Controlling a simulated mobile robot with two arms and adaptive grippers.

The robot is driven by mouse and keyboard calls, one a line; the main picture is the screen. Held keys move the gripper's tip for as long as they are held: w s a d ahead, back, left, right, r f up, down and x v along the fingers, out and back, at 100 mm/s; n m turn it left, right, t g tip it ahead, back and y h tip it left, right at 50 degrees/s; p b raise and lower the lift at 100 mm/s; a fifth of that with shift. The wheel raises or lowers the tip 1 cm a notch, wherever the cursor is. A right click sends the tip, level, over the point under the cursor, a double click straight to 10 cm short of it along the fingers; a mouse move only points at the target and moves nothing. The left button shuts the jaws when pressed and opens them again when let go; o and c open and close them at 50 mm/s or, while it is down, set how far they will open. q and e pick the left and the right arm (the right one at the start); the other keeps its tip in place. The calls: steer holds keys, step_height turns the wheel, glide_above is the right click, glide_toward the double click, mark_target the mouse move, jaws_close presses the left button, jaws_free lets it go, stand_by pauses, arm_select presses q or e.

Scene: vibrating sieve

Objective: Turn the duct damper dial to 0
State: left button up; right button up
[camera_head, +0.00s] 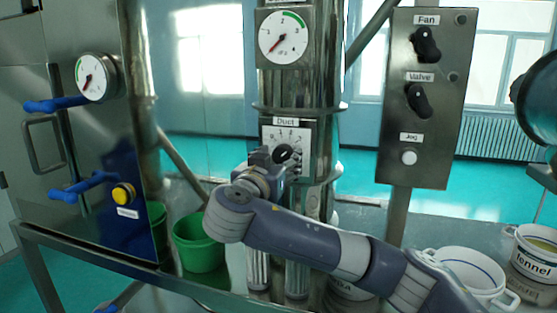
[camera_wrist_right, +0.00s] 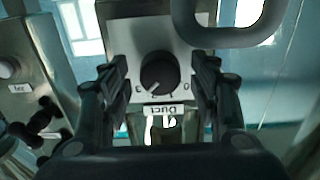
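The duct damper dial (camera_head: 283,154) is a round black knob on a light plate under the label "Duct", on the metal column. In the right wrist view the dial (camera_wrist_right: 158,72) appears upside down, with 3 on the left and 0 on the right. Its white mark points lower left there, upper right in the head view, away from 0. My right gripper (camera_wrist_right: 160,88) is open, one finger on each side of the knob with visible gaps. In the head view my right gripper (camera_head: 280,166) partly covers the plate's lower left. My left gripper is out of view.
A panel (camera_head: 418,120) with Fan, Valve and Jog controls stands right of the column. A gauge (camera_head: 283,37) sits above the dial. A steel cabinet (camera_head: 75,130) with blue handles is on the left. Green (camera_head: 199,246) and white buckets (camera_head: 466,270) stand lower down.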

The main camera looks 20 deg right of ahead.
steer(key=c, duration=0.8)
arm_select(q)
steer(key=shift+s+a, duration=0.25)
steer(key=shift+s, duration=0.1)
arm_select(e)
steer(key=shift+c, duration=0.2)
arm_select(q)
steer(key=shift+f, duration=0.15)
